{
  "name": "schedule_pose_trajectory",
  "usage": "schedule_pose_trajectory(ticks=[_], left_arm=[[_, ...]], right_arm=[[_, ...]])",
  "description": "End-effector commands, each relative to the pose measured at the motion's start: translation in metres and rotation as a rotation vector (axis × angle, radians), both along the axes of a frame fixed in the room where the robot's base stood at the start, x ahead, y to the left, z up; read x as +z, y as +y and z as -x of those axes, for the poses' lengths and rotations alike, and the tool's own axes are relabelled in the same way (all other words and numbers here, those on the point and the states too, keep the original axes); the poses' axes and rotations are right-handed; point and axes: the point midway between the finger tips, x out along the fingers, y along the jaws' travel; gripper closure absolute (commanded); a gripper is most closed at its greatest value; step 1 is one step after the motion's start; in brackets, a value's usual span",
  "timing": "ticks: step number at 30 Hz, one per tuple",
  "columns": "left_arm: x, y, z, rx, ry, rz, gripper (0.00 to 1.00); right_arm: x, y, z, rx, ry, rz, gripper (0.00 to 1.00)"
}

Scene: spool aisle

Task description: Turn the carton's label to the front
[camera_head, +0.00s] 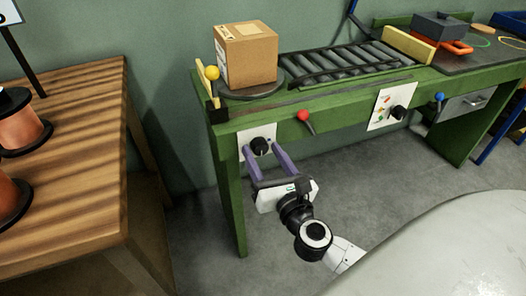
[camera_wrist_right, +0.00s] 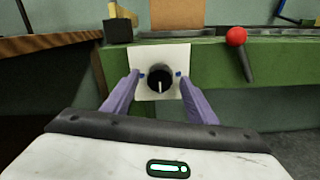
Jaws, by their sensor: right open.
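The brown carton (camera_head: 246,56) stands upright on a dark round turntable (camera_head: 252,91) at the left end of the green bench. A white label patch shows on the carton's left side face in the head view. A black knob (camera_head: 260,146) on a white plate sits on the bench front below the turntable. My right gripper (camera_head: 261,147) is open, its two purple fingers on either side of the knob; the knob (camera_wrist_right: 161,83) also shows between them in the right wrist view, its white mark near vertical. I cannot tell whether the fingers touch it. My left gripper is not in view.
A red-ball lever (camera_head: 303,116) sticks out right of the knob. A yellow-ball post (camera_head: 212,73) stands left of the carton. A roller conveyor (camera_head: 345,62) runs right. A second knob plate (camera_head: 392,106) and a blue-ball lever (camera_head: 439,97) are farther right. A wooden table (camera_head: 85,115) with spools stands left.

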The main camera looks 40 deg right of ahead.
Motion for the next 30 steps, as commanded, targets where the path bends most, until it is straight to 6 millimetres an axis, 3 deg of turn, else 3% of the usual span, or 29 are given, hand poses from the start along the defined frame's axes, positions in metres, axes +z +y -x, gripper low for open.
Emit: schedule_pose_trajectory(ticks=[11,18,30], left_arm=[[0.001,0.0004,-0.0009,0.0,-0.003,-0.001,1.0],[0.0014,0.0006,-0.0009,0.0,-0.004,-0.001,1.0],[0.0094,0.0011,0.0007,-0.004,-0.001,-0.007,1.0]], right_arm=[[-0.0003,-0.0013,-0.0064,0.001,0.001,0.0,0.47],[-0.0002,-0.0012,-0.0062,0.001,0.001,0.0,0.88],[0.0018,-0.0015,-0.0058,0.0,0.019,0.071,0.89]])
